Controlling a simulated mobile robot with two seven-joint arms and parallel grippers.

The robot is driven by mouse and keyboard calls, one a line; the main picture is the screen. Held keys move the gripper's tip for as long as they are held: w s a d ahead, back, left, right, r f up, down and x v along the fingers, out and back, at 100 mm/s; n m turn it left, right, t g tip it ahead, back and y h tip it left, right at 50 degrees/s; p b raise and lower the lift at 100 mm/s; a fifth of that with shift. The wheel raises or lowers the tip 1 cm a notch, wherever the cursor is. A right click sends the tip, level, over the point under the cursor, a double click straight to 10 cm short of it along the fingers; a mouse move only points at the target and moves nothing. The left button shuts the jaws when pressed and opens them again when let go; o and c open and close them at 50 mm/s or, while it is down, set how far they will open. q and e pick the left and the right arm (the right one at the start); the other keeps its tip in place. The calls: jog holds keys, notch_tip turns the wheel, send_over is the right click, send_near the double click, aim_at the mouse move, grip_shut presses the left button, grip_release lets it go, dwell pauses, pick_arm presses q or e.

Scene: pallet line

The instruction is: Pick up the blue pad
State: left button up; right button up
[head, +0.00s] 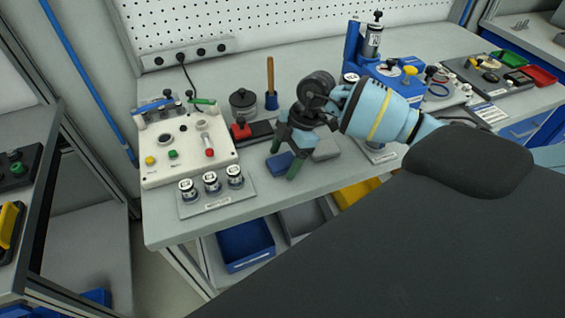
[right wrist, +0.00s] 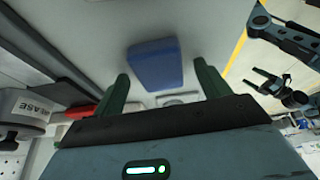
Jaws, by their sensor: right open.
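The blue pad (head: 279,163) lies on the grey worktop, right of the bottle holder. My right gripper (head: 284,158) is open above the pad, its dark green fingers apart, one on the far side and one on the near side of it; the near finger partly covers it. In the right wrist view the pad (right wrist: 155,64) lies beyond the gap between the fingertips (right wrist: 161,70), nearer the left finger, with nothing held.
A grey pad (head: 326,150) lies close to the right of the blue one. A holder with three small bottles (head: 216,200) and a white control box (head: 184,148) stand left. A red-and-black item (head: 246,132) and a dark pot (head: 243,103) stand behind. The worktop's front strip is clear.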

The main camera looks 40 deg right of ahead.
aim_at(277, 163)
jog(key=c, duration=1)
jog(key=shift+c, duration=0.2)
jog(key=shift+r, duration=0.1)
jog(key=shift+r, duration=0.75)
notch_tip(277, 163, up, 2)
jog(key=shift+r, duration=0.1)
jog(key=s+d, duration=0.2)
jog(key=s, duration=0.5)
jog(key=s+d+r, duration=0.1)
jog(key=s+d, duration=0.2)
jog(key=s, duration=0.5)
jog(key=shift+s+r, duration=0.1)
